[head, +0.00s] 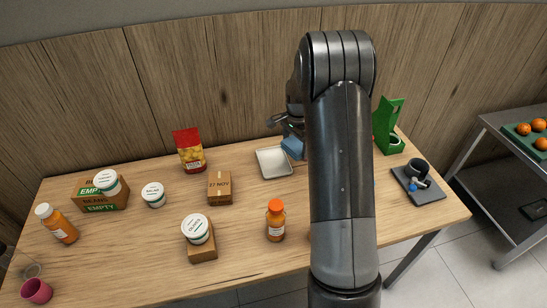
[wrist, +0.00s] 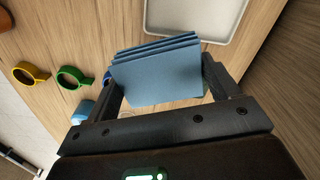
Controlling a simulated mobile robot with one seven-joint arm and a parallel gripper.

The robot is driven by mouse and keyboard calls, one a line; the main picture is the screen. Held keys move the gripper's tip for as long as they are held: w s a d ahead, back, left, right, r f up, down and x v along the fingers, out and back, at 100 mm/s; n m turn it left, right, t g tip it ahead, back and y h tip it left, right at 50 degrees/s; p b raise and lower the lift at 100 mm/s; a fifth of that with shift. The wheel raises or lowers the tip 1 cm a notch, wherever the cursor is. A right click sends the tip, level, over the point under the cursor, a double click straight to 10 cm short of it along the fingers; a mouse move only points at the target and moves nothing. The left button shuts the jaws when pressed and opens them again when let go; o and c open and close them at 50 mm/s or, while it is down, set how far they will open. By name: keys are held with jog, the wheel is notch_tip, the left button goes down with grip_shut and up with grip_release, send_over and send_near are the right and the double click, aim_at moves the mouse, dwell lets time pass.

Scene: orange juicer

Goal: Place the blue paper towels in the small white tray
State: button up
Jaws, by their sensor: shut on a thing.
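The blue paper towels (wrist: 160,72) are a folded stack held between the fingers of my gripper (wrist: 165,90) in the wrist view. In the head view the towels (head: 292,147) show as a small blue patch beside my arm. My gripper is shut on them, above the table. The small white tray (head: 273,162) lies on the table just left of and below the towels in the head view. In the wrist view the tray's rim (wrist: 222,41) shows at the top, beyond the towels. The towels hide part of the tray there. My arm hides much of the gripper in the head view.
A green stand (head: 387,125) and a dark board with a black cup (head: 418,190) stand right of my arm. An orange bottle (head: 275,220), a small cardboard box (head: 220,187) and a red-yellow packet (head: 189,150) stand to the left. Yellow (wrist: 30,74) and green rings (wrist: 73,77) show in the wrist view.

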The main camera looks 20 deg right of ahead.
send_over(274, 162)
notch_tip(274, 162, down, 5)
jog(key=shift+a, duration=0.1)
jog(key=shift+f, duration=1.9)
jog(key=shift+f, duration=0.15)
jog(key=o, duration=0.9)
